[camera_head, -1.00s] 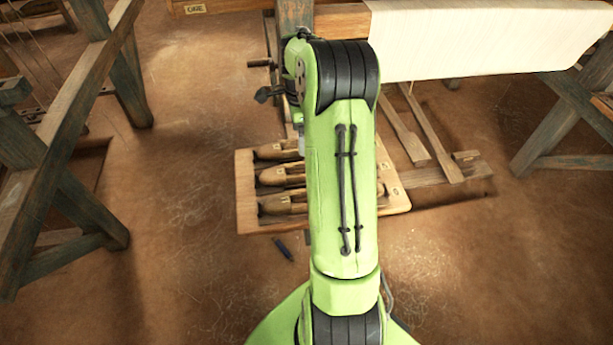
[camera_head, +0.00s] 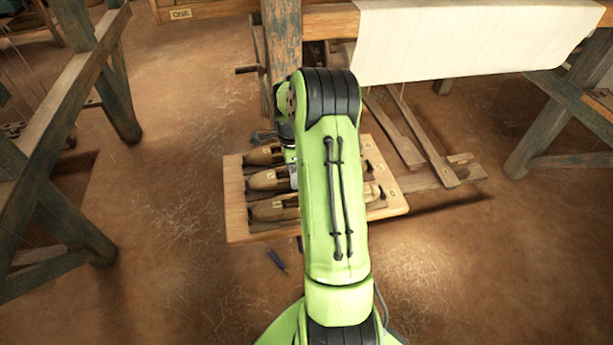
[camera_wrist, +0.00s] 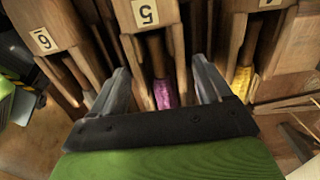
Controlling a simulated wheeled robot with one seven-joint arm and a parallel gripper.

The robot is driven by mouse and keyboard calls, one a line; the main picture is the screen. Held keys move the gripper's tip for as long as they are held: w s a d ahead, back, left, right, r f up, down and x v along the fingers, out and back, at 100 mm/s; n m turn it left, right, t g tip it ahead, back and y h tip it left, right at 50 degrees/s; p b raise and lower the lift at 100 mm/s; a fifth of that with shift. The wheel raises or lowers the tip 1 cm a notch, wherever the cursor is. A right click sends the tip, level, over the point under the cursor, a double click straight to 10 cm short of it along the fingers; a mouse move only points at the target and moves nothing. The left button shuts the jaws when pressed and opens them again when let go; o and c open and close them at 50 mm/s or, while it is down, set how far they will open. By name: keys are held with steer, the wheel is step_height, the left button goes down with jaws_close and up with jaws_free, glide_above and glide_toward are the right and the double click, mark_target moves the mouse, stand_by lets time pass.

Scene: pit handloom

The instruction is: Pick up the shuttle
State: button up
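In the wrist view my gripper (camera_wrist: 160,68) is open, its two grey fingers spread on either side of a wooden shuttle labelled 5 (camera_wrist: 147,22) with magenta yarn (camera_wrist: 165,93). Whether a finger touches it, I cannot tell. A shuttle labelled 6 (camera_wrist: 52,35) lies to the left, and another with yellow yarn (camera_wrist: 242,82) to the right, its label cut off. In the head view several shuttles (camera_head: 270,180) lie in rows on a wooden tray (camera_head: 236,212). My arm covers the tray's middle, and my fingertips are not clearly visible there.
A loom post (camera_head: 283,45) and white cloth (camera_head: 470,40) stand behind the tray. Wooden pedals (camera_head: 430,145) lie right of it. A timber frame (camera_head: 75,210) stands at the left. A small dark blue object (camera_head: 277,260) lies on the floor. The front floor is clear.

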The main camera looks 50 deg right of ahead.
steer(key=c, duration=1)
steer(key=shift+r, duration=0.1)
steer(key=shift+c, duration=0.2)
step_height(320, 180, up, 10)
steer(key=p, duration=0.3)
steer(key=shift+p, duration=0.3)
